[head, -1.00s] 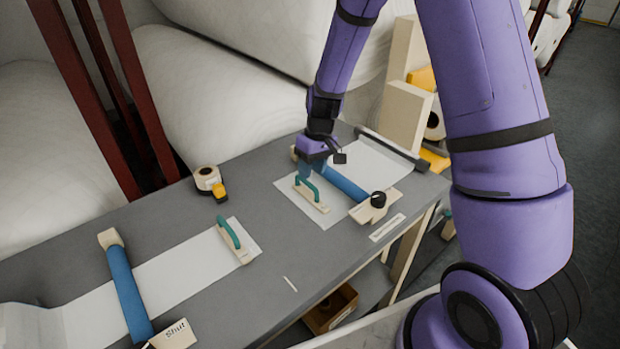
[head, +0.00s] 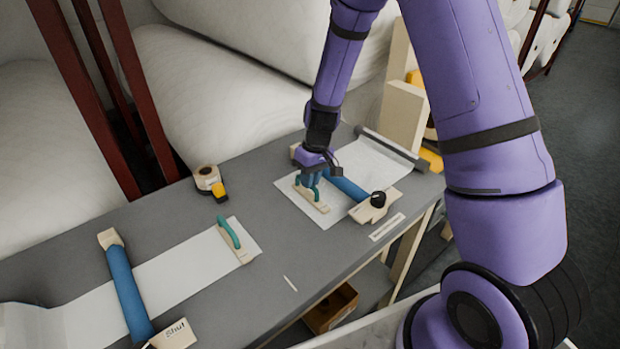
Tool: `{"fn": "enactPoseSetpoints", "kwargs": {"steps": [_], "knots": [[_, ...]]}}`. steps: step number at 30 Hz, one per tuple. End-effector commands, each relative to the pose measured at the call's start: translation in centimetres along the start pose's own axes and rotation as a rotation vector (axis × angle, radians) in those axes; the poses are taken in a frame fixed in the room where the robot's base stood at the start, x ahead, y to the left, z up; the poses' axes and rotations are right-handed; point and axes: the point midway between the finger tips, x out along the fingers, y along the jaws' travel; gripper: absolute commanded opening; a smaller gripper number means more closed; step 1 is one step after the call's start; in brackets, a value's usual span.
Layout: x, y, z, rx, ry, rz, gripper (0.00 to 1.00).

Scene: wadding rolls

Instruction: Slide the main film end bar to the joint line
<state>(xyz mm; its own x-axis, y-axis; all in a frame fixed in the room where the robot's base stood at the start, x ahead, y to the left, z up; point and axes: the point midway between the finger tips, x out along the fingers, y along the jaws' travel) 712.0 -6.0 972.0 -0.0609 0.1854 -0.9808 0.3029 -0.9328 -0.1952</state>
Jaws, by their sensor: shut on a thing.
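A pale bar with a green handle (head: 321,207) lies on the white film (head: 345,222) at the right of the bench. My gripper (head: 309,185) is down at this bar and shut on its green handle; the fingers hide part of the handle. A second pale bar with a green handle (head: 233,239) lies on the end of the left film strip (head: 185,264). A short white line (head: 290,283) shows on the grey bench between the two films. I cannot tell for sure whether it is the joint line.
A blue roller (head: 347,186) with pale end blocks and a black knob (head: 378,199) lies just right of my gripper. Another blue roller (head: 127,295) crosses the left film. A tape dispenser (head: 209,180) stands at the back. Bare grey bench (head: 270,238) lies between the films.

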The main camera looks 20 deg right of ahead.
Motion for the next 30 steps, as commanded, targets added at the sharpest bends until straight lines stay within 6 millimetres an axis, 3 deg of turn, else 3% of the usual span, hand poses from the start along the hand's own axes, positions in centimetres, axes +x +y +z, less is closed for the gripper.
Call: {"fn": "enactPoseSetpoints", "kwargs": {"steps": [4, 8, 21, 30], "knots": [[0.2, -0.9, 0.0, -0.003, 0.000, 0.000, 0.00], [0.6, -3.1, 0.0, -0.006, 0.000, -0.001, 0.00], [2.5, -12.8, 0.0, -0.005, 0.001, -0.001, 0.00], [2.9, -15.2, -0.1, -0.001, 0.002, -0.001, 0.00]]}}
